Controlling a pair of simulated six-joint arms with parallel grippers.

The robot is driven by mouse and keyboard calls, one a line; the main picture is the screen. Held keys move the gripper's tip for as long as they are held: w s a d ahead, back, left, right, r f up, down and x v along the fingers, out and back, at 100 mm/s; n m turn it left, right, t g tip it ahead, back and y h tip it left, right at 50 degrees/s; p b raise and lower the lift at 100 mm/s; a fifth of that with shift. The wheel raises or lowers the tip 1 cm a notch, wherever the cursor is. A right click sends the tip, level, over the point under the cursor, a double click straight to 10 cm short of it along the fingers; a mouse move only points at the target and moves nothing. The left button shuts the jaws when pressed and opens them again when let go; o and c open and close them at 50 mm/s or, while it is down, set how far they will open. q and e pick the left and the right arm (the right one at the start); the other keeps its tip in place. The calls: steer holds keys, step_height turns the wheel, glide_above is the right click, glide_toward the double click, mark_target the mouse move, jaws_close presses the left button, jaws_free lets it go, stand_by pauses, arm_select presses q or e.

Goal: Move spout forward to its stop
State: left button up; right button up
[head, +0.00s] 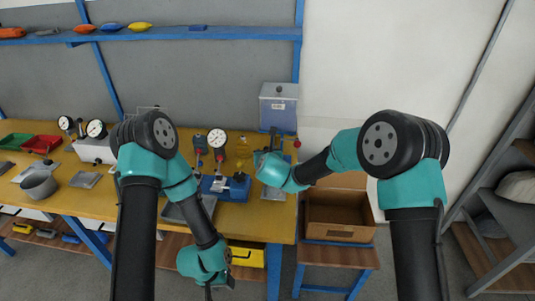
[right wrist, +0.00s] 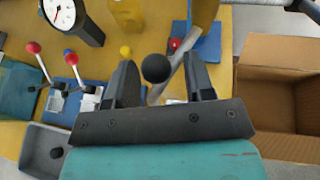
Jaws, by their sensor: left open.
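The grey dispenser box (head: 279,105) stands at the right end of the bench. The spout cannot be told apart with certainty; a yellow part (right wrist: 205,12) with a slanted metal rod (right wrist: 165,80) shows in the right wrist view. A black ball knob (right wrist: 155,68) appears between the fingers of my right gripper (right wrist: 158,75), with gaps on both sides. That gripper is open; in the head view it is beside the dispenser, partly hidden by its arm. My left gripper (head: 220,283) hangs low in front of the bench, away from the dispenser, and is open.
An open cardboard box (head: 340,215) stands right of the bench. A blue fixture (head: 228,187) with red-knobbed levers (right wrist: 72,58) and a dial gauge (head: 217,138) stand to the left. A grey tray (head: 190,209) lies at the front edge.

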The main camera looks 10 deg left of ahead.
steer(key=shift+d+r, duration=0.1)
steer(key=shift+s+d+r, duration=0.15)
steer(key=shift+s+r, duration=0.05)
steer(key=shift+s, duration=0.05)
steer(key=v, duration=1.6)
steer(key=shift+s, duration=0.35)
